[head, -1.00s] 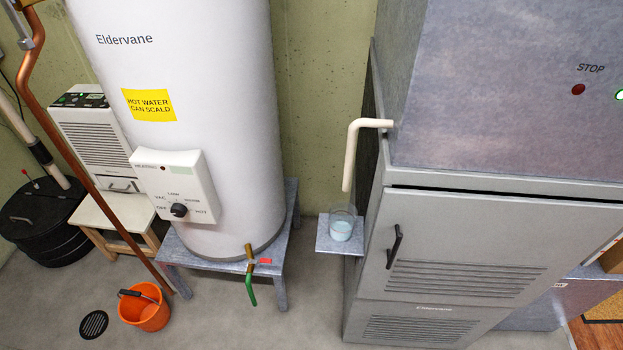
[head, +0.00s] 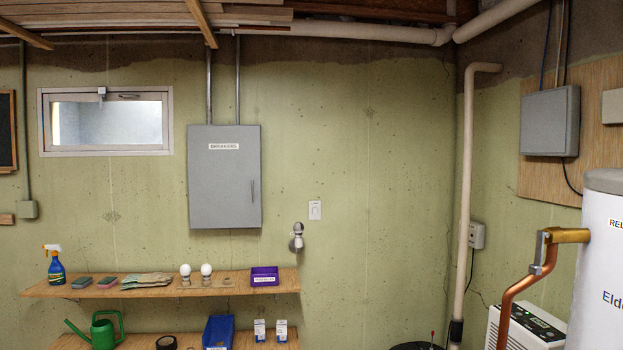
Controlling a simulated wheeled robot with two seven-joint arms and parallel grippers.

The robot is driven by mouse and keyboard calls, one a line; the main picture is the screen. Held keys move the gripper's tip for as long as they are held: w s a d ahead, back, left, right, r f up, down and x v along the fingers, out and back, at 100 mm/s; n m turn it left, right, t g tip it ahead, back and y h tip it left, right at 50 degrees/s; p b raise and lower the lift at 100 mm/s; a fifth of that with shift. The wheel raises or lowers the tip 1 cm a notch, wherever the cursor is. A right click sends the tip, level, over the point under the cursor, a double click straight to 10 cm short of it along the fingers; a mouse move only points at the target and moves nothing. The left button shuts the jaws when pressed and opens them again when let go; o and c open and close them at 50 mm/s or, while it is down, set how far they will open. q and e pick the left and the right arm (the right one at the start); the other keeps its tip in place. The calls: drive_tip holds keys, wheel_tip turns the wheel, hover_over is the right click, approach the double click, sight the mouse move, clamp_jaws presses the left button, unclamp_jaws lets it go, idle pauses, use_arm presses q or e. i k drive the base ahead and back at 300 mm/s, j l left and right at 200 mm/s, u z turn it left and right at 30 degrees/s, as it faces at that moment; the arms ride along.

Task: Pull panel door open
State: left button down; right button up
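A grey breaker panel (head: 224,176) hangs on the green wall, left of the middle of the head view. Its door is closed and bears a label reading BREAKERS. A slim dark handle (head: 253,191) is on the right side of the door. A second grey box (head: 550,121) is mounted on a wooden board at the right. Neither of my grippers is in view.
A wooden shelf (head: 170,286) below the panel holds a spray bottle (head: 55,265), light bulbs and a purple box (head: 265,276). A white tank (head: 603,270) and copper pipe (head: 522,300) stand at the right. The wall around the panel is mostly bare.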

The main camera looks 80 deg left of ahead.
sight(225, 179)
drive_tip(key=u, duration=3)
drive_tip(key=i+j, duration=0.1)
drive_tip(key=i, duration=0.4)
drive_tip(key=i+j+z, duration=0.1)
drive_tip(key=i, duration=0.35)
